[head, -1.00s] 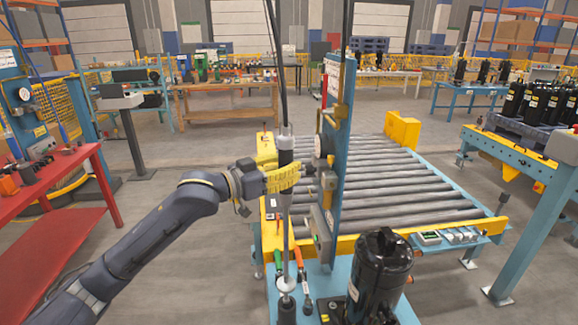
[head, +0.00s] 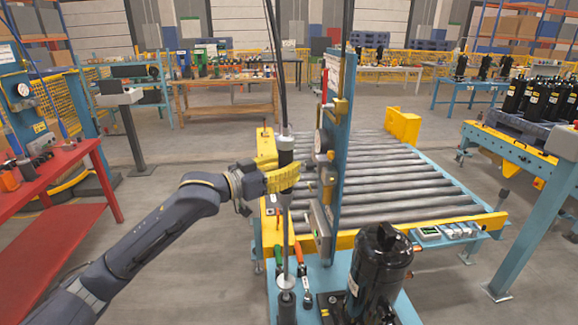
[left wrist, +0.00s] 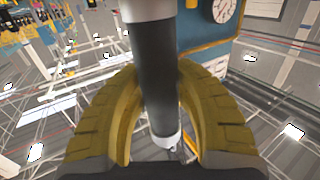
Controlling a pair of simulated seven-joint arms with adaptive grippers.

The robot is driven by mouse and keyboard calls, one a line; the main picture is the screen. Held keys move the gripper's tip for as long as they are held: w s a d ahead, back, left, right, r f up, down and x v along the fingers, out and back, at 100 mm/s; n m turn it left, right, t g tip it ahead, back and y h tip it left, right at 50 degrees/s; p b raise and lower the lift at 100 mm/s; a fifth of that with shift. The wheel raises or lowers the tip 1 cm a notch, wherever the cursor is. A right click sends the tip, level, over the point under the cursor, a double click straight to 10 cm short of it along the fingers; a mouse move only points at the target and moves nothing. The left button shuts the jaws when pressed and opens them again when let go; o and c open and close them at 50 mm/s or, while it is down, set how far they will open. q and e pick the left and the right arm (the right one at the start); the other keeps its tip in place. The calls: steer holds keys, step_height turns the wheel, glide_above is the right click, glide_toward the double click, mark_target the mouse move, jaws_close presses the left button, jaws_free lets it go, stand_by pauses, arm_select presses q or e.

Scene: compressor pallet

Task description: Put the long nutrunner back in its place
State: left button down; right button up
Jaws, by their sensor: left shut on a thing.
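The long nutrunner (head: 285,219) hangs upright from dark cables, a slim grey shaft below a black and silver body. My left gripper (head: 284,179) is shut on the body of the nutrunner, its yellow fingers around it. In the left wrist view both yellow fingers (left wrist: 158,120) close about the dark cylinder of the nutrunner (left wrist: 152,70). The shaft's lower end meets a pale disc above a black cylindrical holder (head: 286,306) at the bottom of the head view. I cannot tell whether the tip sits inside the holder. My right gripper is not in view.
A blue post (head: 336,150) with a gauge and a control box stands just right of the nutrunner. A black compressor (head: 379,270) stands at the front right. Behind is a roller conveyor (head: 400,185). A red bench (head: 45,184) is at the left, with open floor between.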

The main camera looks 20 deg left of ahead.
mark_target(289, 196)
arm_select(q)
steer(key=shift+f, duration=4)
stand_by(2.0)
steer(key=c, duration=1)
jaws_free()
steer(key=shift+f, duration=0.1)
steer(key=shift+c, duration=0.2)
steer(key=shift+f, duration=0.2)
steer(key=v, duration=1.2)
steer(key=shift+r, duration=0.1)
